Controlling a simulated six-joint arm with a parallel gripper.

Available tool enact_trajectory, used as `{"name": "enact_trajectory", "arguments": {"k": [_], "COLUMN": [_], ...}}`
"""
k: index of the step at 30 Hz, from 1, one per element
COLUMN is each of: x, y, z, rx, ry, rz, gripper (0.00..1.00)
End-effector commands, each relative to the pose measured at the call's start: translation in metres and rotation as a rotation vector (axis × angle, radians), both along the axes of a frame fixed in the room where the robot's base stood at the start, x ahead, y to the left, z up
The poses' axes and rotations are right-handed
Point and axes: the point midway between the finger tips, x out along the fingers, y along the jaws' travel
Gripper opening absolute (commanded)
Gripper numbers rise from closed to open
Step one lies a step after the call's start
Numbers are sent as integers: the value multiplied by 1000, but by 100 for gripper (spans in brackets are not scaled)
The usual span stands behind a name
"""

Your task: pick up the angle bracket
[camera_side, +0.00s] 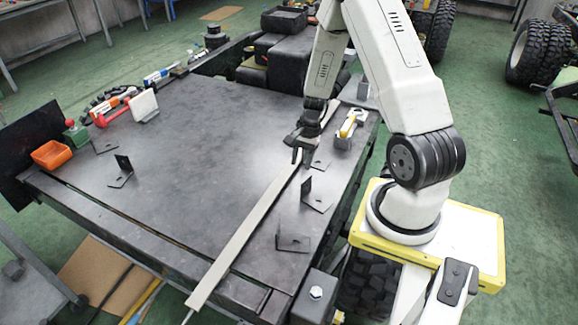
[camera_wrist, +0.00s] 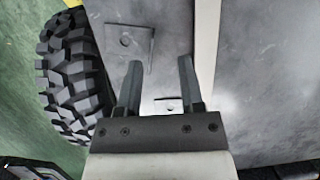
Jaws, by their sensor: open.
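Several dark angle brackets lie on the black table; I cannot tell which one is meant. Near my gripper (camera_side: 303,157) are a bracket (camera_side: 321,163) partly beside the fingers, an upright-flanged one (camera_side: 314,200), and one closer to the front (camera_side: 293,243). Two more stand at the left, one (camera_side: 121,178) and a flatter one (camera_side: 104,146). My gripper is open and empty, fingers pointing down above the table. In the wrist view, a bracket with a hole (camera_wrist: 125,42) lies ahead of the left finger, and part of another (camera_wrist: 168,107) shows between the fingers (camera_wrist: 160,62).
A long pale strip (camera_side: 245,228) runs along the table beside the brackets and passes by the right finger. An orange bin (camera_side: 51,154) and red-handled tools (camera_side: 108,113) sit at the left. A yellow-and-white item (camera_side: 347,127) lies right of my gripper. The table's middle is clear.

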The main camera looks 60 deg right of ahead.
Motion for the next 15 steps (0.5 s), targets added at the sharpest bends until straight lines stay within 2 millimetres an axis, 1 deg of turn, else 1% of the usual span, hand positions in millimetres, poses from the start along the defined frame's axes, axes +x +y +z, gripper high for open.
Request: {"name": "enact_trajectory", "arguments": {"k": [1, 3, 6, 9, 15], "x": [-5, -10, -16, -18, -19], "y": [-8, -17, -25, -30, -31], "z": [-10, -19, -28, -33, -35], "rx": [22, 46, 71, 83, 87], "ry": [12, 23, 33, 38, 38], "rz": [-62, -133, -205, -242, -253], "gripper": [49, 49, 49, 49, 49]}}
